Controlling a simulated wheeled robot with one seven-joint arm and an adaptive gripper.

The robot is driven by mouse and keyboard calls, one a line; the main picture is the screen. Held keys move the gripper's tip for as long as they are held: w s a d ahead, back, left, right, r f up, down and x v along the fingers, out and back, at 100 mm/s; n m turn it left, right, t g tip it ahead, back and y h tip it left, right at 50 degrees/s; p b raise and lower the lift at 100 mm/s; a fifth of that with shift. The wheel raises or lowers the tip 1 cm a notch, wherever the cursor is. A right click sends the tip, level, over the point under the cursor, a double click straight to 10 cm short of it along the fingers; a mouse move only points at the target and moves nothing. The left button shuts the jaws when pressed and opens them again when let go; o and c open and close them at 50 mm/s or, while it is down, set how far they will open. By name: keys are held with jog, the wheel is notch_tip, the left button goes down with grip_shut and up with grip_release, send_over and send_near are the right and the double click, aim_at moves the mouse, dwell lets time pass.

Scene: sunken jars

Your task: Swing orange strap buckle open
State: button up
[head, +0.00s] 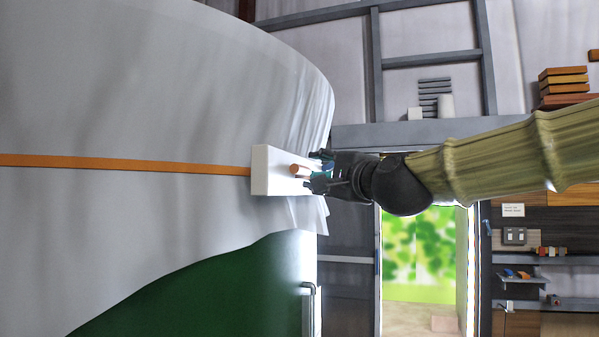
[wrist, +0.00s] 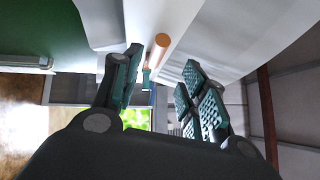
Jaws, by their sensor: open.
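The orange strap (head: 120,163) runs across a pale cover and meets a white block-shaped buckle (head: 273,165). A short copper-orange peg (head: 299,169) sticks out of the buckle's face toward my gripper (head: 322,172). My gripper is open, its green-padded fingers close to the buckle at its right side. In the wrist view the peg (wrist: 158,48) lies between the two fingers, nearer the left one. I see no clear grip on it, and whether a finger touches it I cannot tell.
The pale cover (head: 170,90) drapes over a green body (head: 220,285) with a metal handle (head: 309,305) below the buckle. Shelves with small items (head: 545,258) stand at the right. A bright doorway (head: 425,255) is behind my arm.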

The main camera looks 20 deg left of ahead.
aim_at(303, 169)
jog(key=p+x, duration=0.4)
jog(key=x, duration=0.5)
jog(key=shift+w+a+p, duration=0.1)
jog(key=shift+w+p, duration=0.15)
jog(key=shift+p, duration=0.05)
jog(key=shift+w+a, duration=0.4)
jog(key=shift+a, duration=0.05)
jog(key=shift+f, duration=0.1)
grip_shut()
